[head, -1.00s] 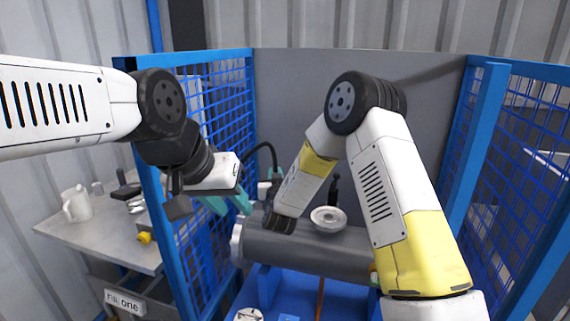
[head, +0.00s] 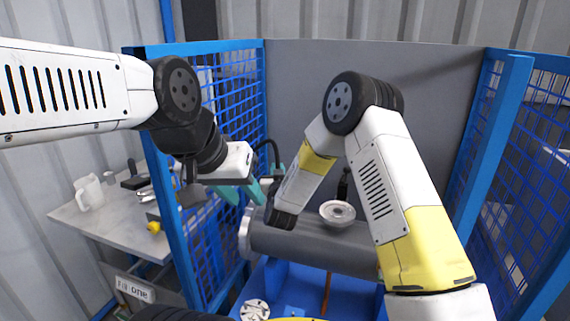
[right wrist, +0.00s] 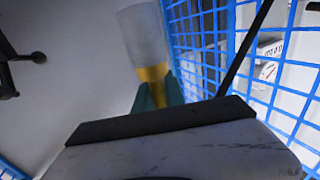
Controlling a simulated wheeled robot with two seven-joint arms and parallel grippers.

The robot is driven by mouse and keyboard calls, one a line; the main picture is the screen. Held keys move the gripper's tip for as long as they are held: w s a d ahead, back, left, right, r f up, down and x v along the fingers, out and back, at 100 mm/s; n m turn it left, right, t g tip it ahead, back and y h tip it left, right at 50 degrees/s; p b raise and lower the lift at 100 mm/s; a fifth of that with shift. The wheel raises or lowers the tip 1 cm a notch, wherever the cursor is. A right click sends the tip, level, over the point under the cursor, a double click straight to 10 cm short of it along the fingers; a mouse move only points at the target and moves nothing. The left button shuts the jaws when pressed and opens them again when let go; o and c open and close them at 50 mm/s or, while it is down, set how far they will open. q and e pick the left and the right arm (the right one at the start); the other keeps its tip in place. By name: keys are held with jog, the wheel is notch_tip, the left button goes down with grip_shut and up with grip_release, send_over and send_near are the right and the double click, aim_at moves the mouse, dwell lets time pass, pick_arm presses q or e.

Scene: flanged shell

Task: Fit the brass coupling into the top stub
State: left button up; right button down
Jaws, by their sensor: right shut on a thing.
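The grey flanged shell (head: 315,250) lies sideways on a blue stand. The top stub, a round pale flange (head: 337,213), stands on its upper side. My right gripper (right wrist: 158,92) is shut on the brass coupling (right wrist: 152,73), a yellow piece between its teal fingers; a pale cylinder extends beyond it. In the head view my right forearm hides most of that gripper and the coupling, left of the stub. My left gripper (head: 244,194) has its teal fingers apart, beside the left mesh panel and left of the shell. It looks empty.
Blue mesh panels (head: 235,100) and (head: 505,170) flank the shell, with a grey back wall (head: 400,80) behind. A side table (head: 105,232) at left holds a white mug (head: 88,192) and a yellow item (head: 154,227). A black upright part (head: 343,184) stands behind the stub.

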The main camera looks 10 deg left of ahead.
jog(key=shift+f, duration=1.3)
jog(key=shift+f, duration=2)
dwell(0.4)
jog(key=c, duration=1.3)
grip_release()
jog(key=shift+s, duration=0.1)
jog(key=s, duration=0.2)
jog(key=s+d, duration=0.1)
jog(key=s, duration=0.4)
jog(key=shift+s+d, duration=0.25)
